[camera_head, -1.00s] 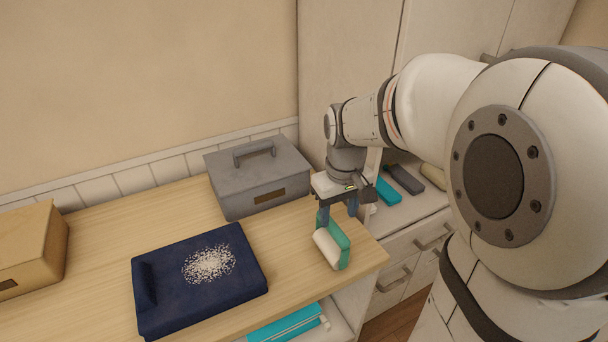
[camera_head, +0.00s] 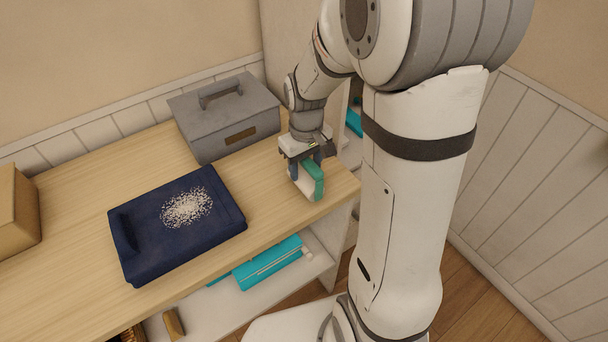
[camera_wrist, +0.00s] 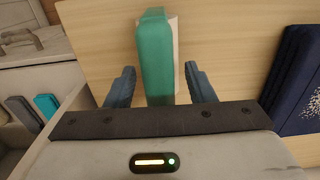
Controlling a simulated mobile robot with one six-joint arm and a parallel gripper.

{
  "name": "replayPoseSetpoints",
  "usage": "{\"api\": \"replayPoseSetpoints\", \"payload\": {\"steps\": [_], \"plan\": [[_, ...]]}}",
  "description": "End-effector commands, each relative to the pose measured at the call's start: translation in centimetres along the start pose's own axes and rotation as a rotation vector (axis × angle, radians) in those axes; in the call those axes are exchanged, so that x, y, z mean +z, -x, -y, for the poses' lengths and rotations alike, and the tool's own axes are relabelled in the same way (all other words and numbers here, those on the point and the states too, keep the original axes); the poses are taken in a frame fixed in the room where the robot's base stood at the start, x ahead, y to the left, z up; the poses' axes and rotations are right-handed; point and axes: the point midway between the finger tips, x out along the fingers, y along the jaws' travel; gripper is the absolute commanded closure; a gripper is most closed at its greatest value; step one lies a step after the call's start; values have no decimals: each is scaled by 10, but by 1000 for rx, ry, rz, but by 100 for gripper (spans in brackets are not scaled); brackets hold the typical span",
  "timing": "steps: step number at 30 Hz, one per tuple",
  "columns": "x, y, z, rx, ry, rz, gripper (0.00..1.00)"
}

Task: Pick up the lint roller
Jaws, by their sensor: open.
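The lint roller has a green handle part (camera_head: 314,178) and a white roll (camera_head: 304,185). It stands on the wooden tabletop near its right end. In the wrist view the green part (camera_wrist: 154,60) lies between the two blue-grey fingers, with the pale roll just behind it at the right. My gripper (camera_head: 306,168) is open and points down over the roller in the head view. In the wrist view my gripper (camera_wrist: 160,85) has a finger on each side of the roller, with gaps visible.
A grey lidded box (camera_head: 225,115) stands just left of my gripper. A dark blue folded cloth (camera_head: 150,245) with white specks lies further left, and a tan box (camera_head: 18,210) stands at the far left. Turquoise items (camera_head: 270,262) lie on the shelf below.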

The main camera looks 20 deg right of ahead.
Motion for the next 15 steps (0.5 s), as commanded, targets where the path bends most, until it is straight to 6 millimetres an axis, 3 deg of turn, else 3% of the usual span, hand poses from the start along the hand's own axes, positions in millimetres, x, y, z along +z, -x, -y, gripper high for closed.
{"api": "replayPoseSetpoints", "payload": {"steps": [3, 15], "plan": [[0, 0, 0, 0, 0, 0, 53], [0, 0, 0, 0, 1, 0, 85]]}}
